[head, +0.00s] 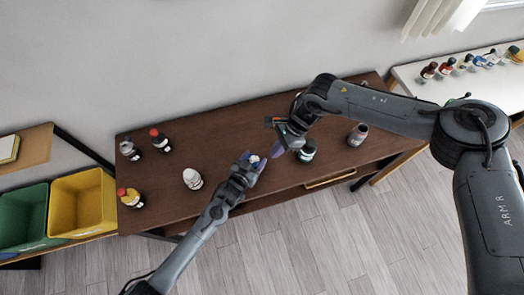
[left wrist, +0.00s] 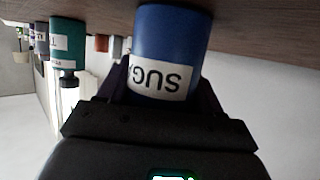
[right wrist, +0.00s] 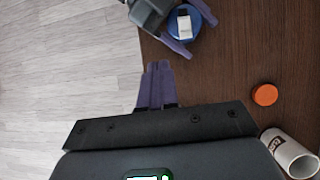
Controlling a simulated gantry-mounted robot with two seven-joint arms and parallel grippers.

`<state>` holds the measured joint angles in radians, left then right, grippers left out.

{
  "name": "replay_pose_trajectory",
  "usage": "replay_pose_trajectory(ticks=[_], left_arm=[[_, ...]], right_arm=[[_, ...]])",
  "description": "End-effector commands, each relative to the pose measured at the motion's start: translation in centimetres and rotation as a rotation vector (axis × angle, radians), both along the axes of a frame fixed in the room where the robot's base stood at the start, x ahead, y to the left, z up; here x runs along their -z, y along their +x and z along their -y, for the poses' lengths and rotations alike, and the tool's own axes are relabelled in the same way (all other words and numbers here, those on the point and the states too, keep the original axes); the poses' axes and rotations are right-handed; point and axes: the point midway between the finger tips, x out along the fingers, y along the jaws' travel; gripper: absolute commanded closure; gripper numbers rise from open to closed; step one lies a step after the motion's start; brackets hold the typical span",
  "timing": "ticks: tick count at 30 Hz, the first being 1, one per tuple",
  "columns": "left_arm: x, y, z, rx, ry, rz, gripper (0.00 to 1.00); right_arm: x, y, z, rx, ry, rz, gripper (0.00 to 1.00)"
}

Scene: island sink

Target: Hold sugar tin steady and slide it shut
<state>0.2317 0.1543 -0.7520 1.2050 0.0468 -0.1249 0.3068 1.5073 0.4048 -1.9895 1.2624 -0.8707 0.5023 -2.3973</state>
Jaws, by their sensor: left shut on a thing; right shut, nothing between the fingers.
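The sugar tin (left wrist: 168,40) is a blue cylinder with a white label whose visible letters, SUG, read upside down in the left wrist view. My left gripper (head: 256,166) is shut around its side. In the right wrist view the tin's blue round top (right wrist: 173,29) shows between my left gripper's purple fingers, with a pale piece (right wrist: 184,22) on it; how far it covers the top is unclear. My right gripper (right wrist: 158,66) is shut and empty, beside the tin and apart from it. In the head view it is to the tin's right (head: 277,150).
On the brown table, a dark green jar (head: 307,152) and a grey-purple bottle (head: 357,134) stand right. A white jar (head: 193,179) and several bottles stand left. The right wrist view shows an orange lid (right wrist: 265,95) and a white container (right wrist: 291,152).

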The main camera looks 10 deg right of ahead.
Motion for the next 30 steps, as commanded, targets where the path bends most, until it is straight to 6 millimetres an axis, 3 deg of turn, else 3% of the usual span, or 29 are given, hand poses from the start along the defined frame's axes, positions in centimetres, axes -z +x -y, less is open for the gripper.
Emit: replay_pose_trajectory(ticks=[1,5,11,17,27,30], left_arm=[[0.1,0.0,0.0,0.0,0.001,-0.001,0.69],[0.1,0.0,0.0,0.0,0.001,-0.001,0.69],[0.0,0.0,0.0,0.0,0.001,-0.001,0.69],[0.0,0.0,0.0,0.0,0.0,0.0,0.69],[0.0,0.0,0.0,0.0,0.0,0.0,0.69],[0.0,0.0,0.0,0.0,0.001,-0.001,0.69]], right_arm=[[-0.7,1.2,1.1,0.002,-0.029,0.028,1.0],[-1.9,2.9,2.9,0.005,-0.08,0.071,1.0],[-2.8,4.0,2.6,0.006,-0.086,0.103,1.0],[-0.4,3.8,1.6,0.005,-0.085,0.103,1.0],[5.4,3.2,-0.7,0.005,-0.084,0.103,1.0],[5.6,3.0,-2.0,0.004,-0.083,0.106,1.0]])
